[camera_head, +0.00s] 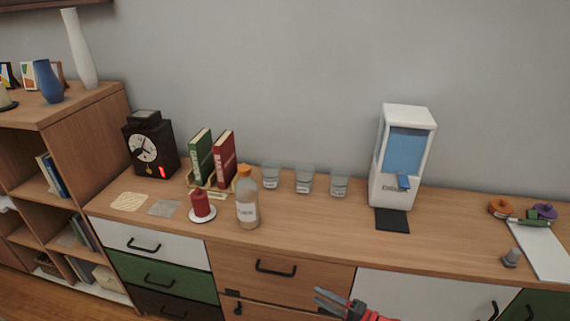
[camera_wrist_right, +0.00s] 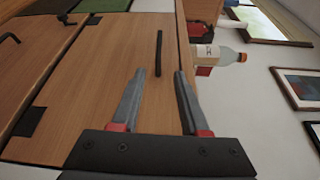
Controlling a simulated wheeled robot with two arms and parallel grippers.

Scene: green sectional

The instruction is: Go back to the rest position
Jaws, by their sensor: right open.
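My right gripper (camera_head: 333,300) is at the bottom of the head view, in front of the wooden drawer and door fronts and below the sideboard top. In the right wrist view its two grey fingers (camera_wrist_right: 160,88) are apart with nothing between them. A black drawer handle (camera_wrist_right: 158,53) shows beyond the fingertips, apart from them. The same handle shows in the head view (camera_head: 275,268), left of the gripper. My left gripper is not in view.
The sideboard top (camera_head: 300,235) holds a bottle (camera_head: 247,205), a red candle (camera_head: 201,205), books (camera_head: 213,158), a black clock (camera_head: 150,148), several glasses (camera_head: 304,180) and a white dispenser (camera_head: 403,150). A shelf unit (camera_head: 90,150) stands left. The top's front middle is clear.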

